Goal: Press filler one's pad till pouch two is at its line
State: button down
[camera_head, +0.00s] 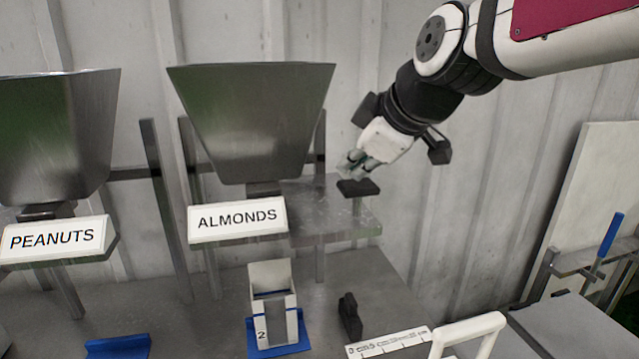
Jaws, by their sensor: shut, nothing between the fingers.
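A metal hopper (252,115) stands over a shelf with a sign (237,219) reading ALMONDS. A dark pad (358,188) sits on a post at the right end of that shelf. My gripper (352,165) is shut and empty, with its fingertips just above the pad's left part; I cannot tell if they touch it. A pale open-topped pouch (272,285) marked 2 stands upright in a blue holder (292,348) below the ALMONDS hopper. A dark band shows near its upper front; its fill level and line are not clear. No filler number is visible.
A second hopper (55,135) with a PEANUTS sign (60,239) is at left. An empty blue holder (118,347) is at the lower left. A black block (350,316), a white ruler-like strip (388,342) and a white handle (468,331) lie right of the pouch.

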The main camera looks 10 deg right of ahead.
aim_at(352, 184)
jog(key=shift+f+b, duration=1.25)
jog(key=shift+f, duration=0.45)
dwell(1.5)
jog(key=shift+r, duration=0.1)
jog(key=shift+r+p, duration=1)
jog(key=shift+r, duration=1)
jog(key=shift+r+p, duration=1.25)
jog(key=shift+r, duration=1.25)
jog(key=s+f+m+g+h, duration=0.1)
jog(key=s+f+m, duration=0.4)
jog(key=s, duration=0.6)
jog(key=s+d+f+m+g+h, duration=0.1)
jog(key=s+f+m+g, duration=0.2)
jog(key=s+f+m, duration=0.3)
jog(key=s+f, duration=0.3)
jog(key=s, duration=0.2)
jog(key=shift+s+f, duration=0.15)
jog(key=shift+s, duration=0.2)
